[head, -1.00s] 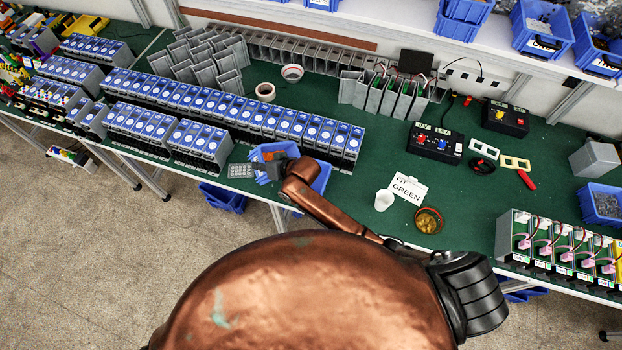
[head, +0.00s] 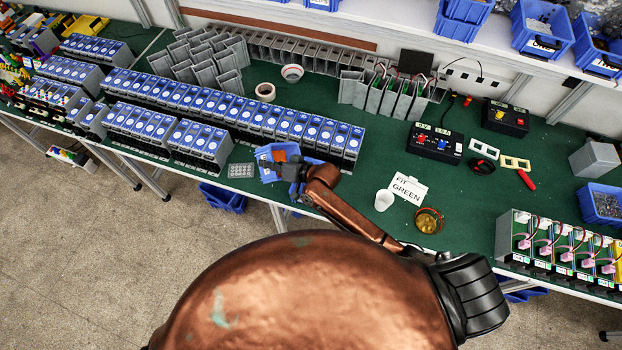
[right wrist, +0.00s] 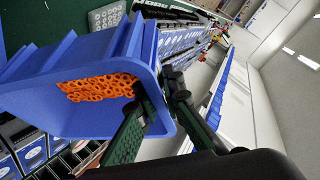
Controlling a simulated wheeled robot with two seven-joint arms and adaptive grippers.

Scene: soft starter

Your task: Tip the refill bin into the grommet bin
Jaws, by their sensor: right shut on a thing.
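The refill bin (right wrist: 60,85) is a blue open bin, seen tilted in the right wrist view with orange ring-shaped grommets (right wrist: 98,88) inside. My right gripper (right wrist: 160,97) is shut on its rim, with dark green fingers on either side of the wall. In the head view the blue bin (head: 267,174) shows at the front edge of the bench, with orange inside, beside my right gripper (head: 292,170). More blue shows beside and behind my gripper, but my arm hides much of it. I cannot clearly make out the grommet bin apart from the held bin. My left gripper is out of view.
A row of grey and blue modules (head: 260,118) stands close behind. A grey perforated piece (head: 242,170) lies just left of the bins. A white cup (head: 383,200), a sign (head: 408,188) and an amber dish (head: 429,221) stand to the right.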

